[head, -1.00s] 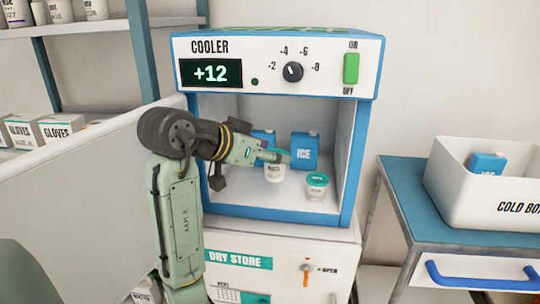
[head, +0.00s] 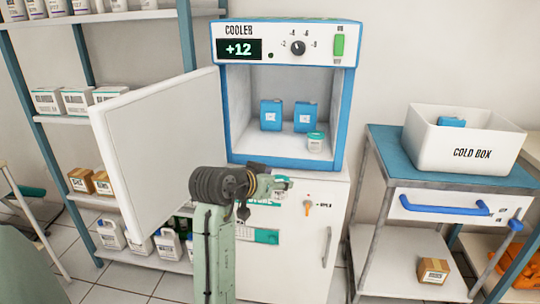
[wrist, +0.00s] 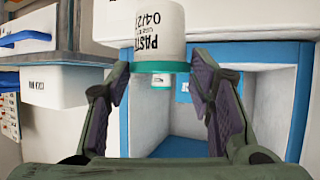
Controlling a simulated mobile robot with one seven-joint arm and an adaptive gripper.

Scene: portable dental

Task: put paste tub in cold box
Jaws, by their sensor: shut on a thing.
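The paste tub (wrist: 160,32), white with black print and a teal lid, is held between the two fingers in the wrist view, where it appears upside down. My gripper (head: 287,184) is shut on it, in front of and below the cooler opening. In the head view the held tub cannot be made out clearly. The cold box (head: 455,150) is a white open-topped bin on the blue-topped cart at the right, apart from my gripper. It also shows at the left of the wrist view (wrist: 58,88).
The open cooler (head: 330,85) holds blue ice packs (head: 271,115) and another teal-lidded tub (head: 315,142). Its open door (head: 160,150) stands left of my arm. A blue pack (head: 451,122) lies in the cold box. The cart (head: 385,150) has bare top left of the box.

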